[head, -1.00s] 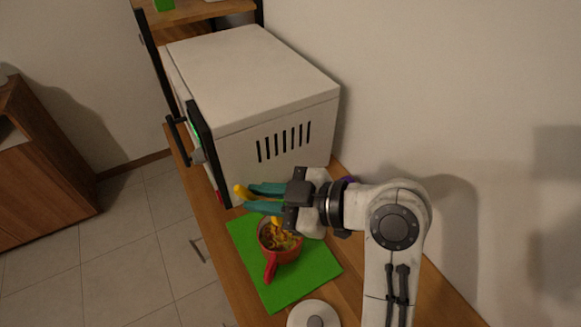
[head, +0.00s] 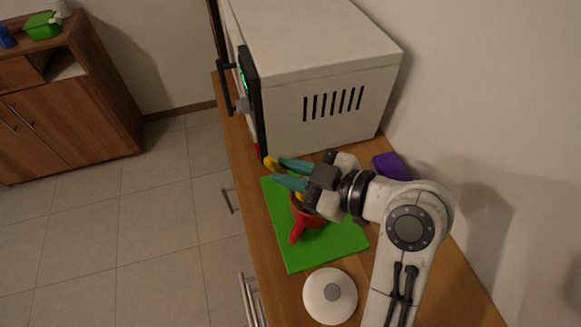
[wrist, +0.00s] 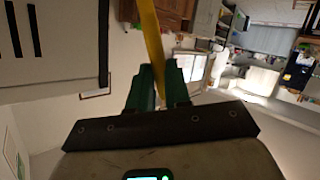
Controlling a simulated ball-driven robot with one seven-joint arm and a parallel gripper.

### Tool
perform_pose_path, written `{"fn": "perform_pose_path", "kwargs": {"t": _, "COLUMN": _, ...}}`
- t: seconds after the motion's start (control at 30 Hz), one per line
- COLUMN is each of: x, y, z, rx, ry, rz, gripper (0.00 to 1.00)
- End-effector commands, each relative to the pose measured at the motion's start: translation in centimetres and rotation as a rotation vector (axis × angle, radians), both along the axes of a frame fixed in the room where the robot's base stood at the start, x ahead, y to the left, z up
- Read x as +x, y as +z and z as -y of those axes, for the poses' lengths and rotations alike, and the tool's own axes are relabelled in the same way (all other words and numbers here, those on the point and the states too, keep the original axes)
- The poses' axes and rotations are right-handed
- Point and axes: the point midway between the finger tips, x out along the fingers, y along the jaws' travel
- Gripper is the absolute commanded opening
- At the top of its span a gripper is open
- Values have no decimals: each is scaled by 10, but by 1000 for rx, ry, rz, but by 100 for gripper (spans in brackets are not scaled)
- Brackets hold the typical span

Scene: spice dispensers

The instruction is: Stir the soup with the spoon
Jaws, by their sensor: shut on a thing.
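My gripper (head: 285,174) is shut on the yellow spoon (head: 270,162), whose upper end sticks out past the teal fingers. In the wrist view, the spoon (wrist: 151,40) runs up from between the fingers (wrist: 158,88). A red pot (head: 297,230) with its handle toward the front stands on a green mat (head: 340,241). My gripper is above the pot and hides most of its opening. A bit of yellow shows below the fingers at the pot's rim. How deep the spoon reaches is hidden, and the soup is barely visible.
A white lid (head: 345,290) with a grey knob lies on the wooden counter (head: 285,285) in front of the mat. A white microwave (head: 320,55) stands behind the pot. A purple thing (head: 391,166) lies by the wall. A wooden cabinet (head: 75,110) is at far left.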

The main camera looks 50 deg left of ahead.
Motion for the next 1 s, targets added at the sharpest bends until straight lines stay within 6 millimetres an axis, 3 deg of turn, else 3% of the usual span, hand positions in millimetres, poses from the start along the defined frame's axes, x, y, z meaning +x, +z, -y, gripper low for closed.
{"fn": "perform_pose_path", "kwargs": {"t": 0.6, "x": 22, "y": -52, "z": 9, "rx": 0, "ry": 0, "rz": 0, "gripper": 0}}
{"fn": "perform_pose_path", "kwargs": {"t": 1.0, "x": 25, "y": -55, "z": 10, "rx": 0, "ry": 1, "rz": 0, "gripper": 0}}
